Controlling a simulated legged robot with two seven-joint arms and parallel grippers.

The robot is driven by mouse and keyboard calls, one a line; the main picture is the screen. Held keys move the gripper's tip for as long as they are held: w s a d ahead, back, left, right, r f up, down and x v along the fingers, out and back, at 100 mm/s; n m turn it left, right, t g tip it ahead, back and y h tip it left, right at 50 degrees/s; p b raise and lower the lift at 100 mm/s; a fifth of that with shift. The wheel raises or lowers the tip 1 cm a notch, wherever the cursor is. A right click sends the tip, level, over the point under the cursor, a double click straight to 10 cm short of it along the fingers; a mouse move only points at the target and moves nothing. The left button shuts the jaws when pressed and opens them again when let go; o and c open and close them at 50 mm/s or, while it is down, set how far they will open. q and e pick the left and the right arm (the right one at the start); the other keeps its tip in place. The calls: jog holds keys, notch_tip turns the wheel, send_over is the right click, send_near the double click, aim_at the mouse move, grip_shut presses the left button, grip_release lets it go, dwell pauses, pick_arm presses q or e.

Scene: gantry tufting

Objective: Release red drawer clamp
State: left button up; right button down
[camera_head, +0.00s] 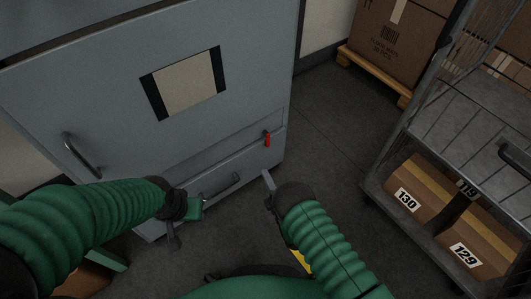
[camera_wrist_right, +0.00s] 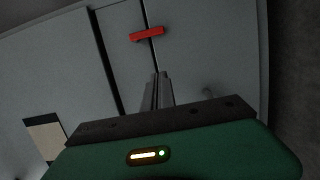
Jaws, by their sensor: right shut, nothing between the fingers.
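The red drawer clamp (camera_head: 267,139) is a small red lever on the right side of the grey cabinet's front, at the top edge of the low drawer (camera_head: 262,154). It hangs about upright in the head view. In the right wrist view the red clamp (camera_wrist_right: 147,34) lies across a dark seam, beyond the fingertips. My right gripper (camera_head: 267,179) is shut and empty, a little below the clamp and apart from it; its closed fingers (camera_wrist_right: 162,88) show in the wrist view. My left gripper (camera_head: 173,238) is left of the drawer handle (camera_head: 221,187); its finger gap is unclear.
The grey cabinet (camera_head: 100,100) has an upper door with a handle (camera_head: 82,156) and a pale panel (camera_head: 186,83). A wire cart (camera_head: 450,130) with boxes (camera_head: 420,190) stands at the right. A pallet with cartons (camera_head: 398,40) is at the back. Dark floor between is clear.

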aim_at(262, 143)
jog(key=b+x, duration=0.2)
jog(key=x, duration=0.1)
jog(key=b+x, duration=0.2)
jog(key=x, duration=0.1)
jog(key=b+x, duration=0.2)
jog(key=x, duration=0.1)
jog(key=shift+w+f, duration=0.3)
jog(key=shift+f, duration=0.05)
jog(key=w+d+b, duration=0.2)
jog(key=shift+w+d+r, duration=0.15)
jog(key=shift+w+d, duration=0.1)
jog(key=shift+d, duration=0.1)
jog(key=shift+w+d+r, duration=0.15)
jog(key=shift+d+r, duration=0.05)
jog(key=shift+d, duration=0.05)
jog(key=shift+d, duration=0.1)
